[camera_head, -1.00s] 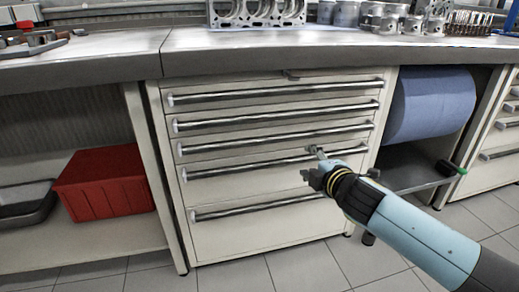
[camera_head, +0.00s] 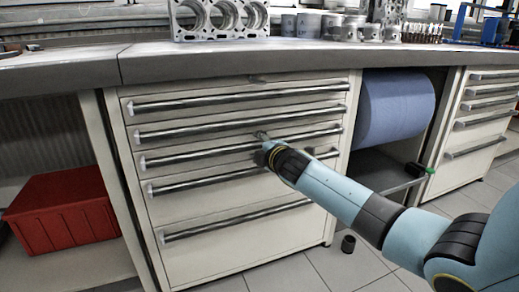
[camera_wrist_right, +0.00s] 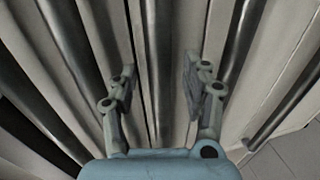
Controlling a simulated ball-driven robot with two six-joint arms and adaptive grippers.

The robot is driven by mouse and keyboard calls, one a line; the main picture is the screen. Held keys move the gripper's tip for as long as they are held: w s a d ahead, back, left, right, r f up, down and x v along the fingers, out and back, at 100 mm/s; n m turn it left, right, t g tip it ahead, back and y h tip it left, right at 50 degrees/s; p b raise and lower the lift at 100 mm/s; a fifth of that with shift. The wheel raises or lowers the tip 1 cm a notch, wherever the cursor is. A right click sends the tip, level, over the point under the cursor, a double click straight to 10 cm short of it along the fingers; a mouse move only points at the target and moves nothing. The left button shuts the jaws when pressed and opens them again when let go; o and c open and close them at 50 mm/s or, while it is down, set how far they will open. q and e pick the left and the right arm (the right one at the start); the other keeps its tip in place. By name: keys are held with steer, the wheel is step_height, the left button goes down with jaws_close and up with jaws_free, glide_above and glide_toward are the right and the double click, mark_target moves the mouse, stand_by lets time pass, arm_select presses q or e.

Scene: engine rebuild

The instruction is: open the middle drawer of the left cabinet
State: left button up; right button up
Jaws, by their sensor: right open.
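The left cabinet (camera_head: 190,245) is cream, with several drawers stacked one above another, each with a long metal bar handle. All of its drawers look shut. The middle drawer's handle (camera_head: 185,156) is third from the top. My right gripper (camera_head: 262,138) is in front of that handle and hides part of it. In the right wrist view my right gripper (camera_wrist_right: 158,78) is open, its two fingers apart. A handle bar (camera_wrist_right: 152,45) runs between the fingers there, with no visible grip on it. My left gripper is not in view.
A worktop (camera_head: 290,60) overhangs the drawers and holds an engine block (camera_head: 222,20) and metal cylinders. A red bin (camera_head: 62,215) sits on a shelf at left. A blue paper roll (camera_head: 395,107) is at right, beside another drawer cabinet (camera_head: 478,150). A small dark cylinder (camera_head: 348,244) stands on the floor.

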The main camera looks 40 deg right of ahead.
jaws_close()
stand_by(0.3)
steer(key=shift+s, duration=0.1)
